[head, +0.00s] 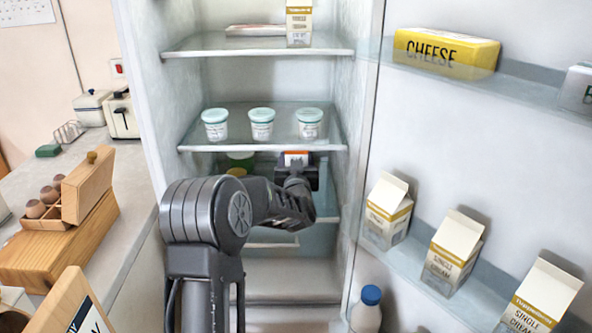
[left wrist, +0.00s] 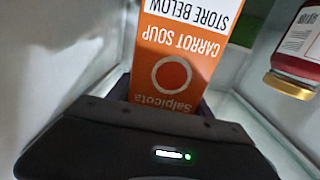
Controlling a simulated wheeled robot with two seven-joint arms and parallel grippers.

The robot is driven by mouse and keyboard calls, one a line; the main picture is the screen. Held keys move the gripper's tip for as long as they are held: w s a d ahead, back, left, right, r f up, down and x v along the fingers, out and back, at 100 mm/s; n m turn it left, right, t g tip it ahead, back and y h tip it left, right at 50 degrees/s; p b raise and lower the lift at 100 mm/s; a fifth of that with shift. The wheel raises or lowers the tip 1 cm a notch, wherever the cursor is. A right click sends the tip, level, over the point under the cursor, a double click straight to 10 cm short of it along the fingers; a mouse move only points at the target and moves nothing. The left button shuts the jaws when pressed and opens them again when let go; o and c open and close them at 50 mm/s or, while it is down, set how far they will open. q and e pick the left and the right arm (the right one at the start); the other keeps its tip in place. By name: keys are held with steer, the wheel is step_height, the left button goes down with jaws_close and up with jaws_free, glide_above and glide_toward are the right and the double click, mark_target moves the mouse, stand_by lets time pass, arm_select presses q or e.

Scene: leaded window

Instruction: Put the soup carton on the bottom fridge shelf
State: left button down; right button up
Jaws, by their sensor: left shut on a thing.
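The orange soup carton (head: 296,157) is inside the fridge, below the middle shelf. Only a small orange and white part shows past my gripper in the head view. In the left wrist view the carton (left wrist: 172,62) appears upside down, with "CARROT SOUP" and "STORE BELOW" on it. My left gripper (head: 297,172) is shut on the carton. The bottom fridge shelf (head: 327,217) is partly hidden by my left arm. I cannot tell whether the carton touches it. My right gripper is not in view.
Jars (head: 240,160) stand left of the carton; a red jar (left wrist: 300,45) shows in the wrist view. Three tubs (head: 262,124) stand on the middle shelf (head: 240,148) above. The open fridge door at right holds cream cartons (head: 453,252) and a cheese box (head: 446,52).

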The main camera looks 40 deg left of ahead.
arm_select(q)
steer(key=shift+r, duration=0.1)
step_height(320, 180, down, 4)
steer(key=shift+r, duration=0.25)
steer(key=shift+f, duration=0.1)
steer(key=c, duration=0.9)
jaws_free()
steer(key=shift+f, duration=0.15)
steer(key=o, duration=0.5)
steer(key=shift+c, duration=0.2)
